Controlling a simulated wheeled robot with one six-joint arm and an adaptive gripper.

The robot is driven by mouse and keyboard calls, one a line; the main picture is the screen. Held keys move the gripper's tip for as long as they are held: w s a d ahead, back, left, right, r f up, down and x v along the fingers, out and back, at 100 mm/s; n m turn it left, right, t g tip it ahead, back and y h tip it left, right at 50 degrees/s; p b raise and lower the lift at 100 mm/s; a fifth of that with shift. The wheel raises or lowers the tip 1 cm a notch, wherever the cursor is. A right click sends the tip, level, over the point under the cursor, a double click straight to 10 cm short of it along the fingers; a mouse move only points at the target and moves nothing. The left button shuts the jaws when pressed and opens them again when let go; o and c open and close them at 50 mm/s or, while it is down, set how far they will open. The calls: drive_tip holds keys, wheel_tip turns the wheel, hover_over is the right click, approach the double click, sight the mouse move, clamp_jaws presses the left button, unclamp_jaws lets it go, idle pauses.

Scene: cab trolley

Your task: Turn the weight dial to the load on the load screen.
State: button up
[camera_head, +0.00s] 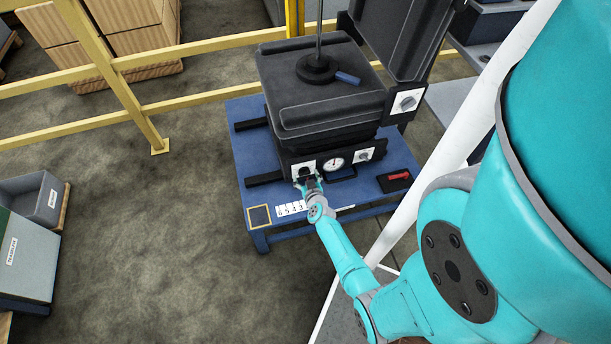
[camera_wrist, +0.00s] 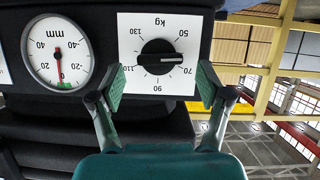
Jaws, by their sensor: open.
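The weight dial (camera_wrist: 158,57) is a black round knob on a white plate marked kg, seen upside down in the wrist view. Its white line points right in that view, below the 50 mark; 90, 110 and 130 also show. My gripper (camera_wrist: 161,84) is open, with one green-padded finger on each side of the knob's lower part; contact cannot be told. In the head view my gripper (camera_head: 308,183) is at the seat base's front, partly hiding the dial plate (camera_head: 297,168).
A round mm gauge (camera_wrist: 58,52) sits beside the dial plate. Yellow rails (camera_head: 187,107) run behind. Grey bins (camera_head: 40,200) stand left.

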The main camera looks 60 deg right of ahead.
drive_tip(key=shift+w+d+f, duration=0.25)
drive_tip(key=shift+w+d, duration=0.1)
drive_tip(key=shift+d, duration=0.05)
drive_tip(key=c, duration=1.2)
drive_tip(key=shift+o, duration=0.2)
drive_tip(key=shift+w+n+g, duration=0.15)
drive_tip(key=shift+n+g, duration=0.15)
drive_tip(key=shift+n, duration=0.3)
drive_tip(key=o, duration=1.2)
drive_tip(key=shift+c, duration=0.2)
drive_tip(key=shift+a, duration=0.1)
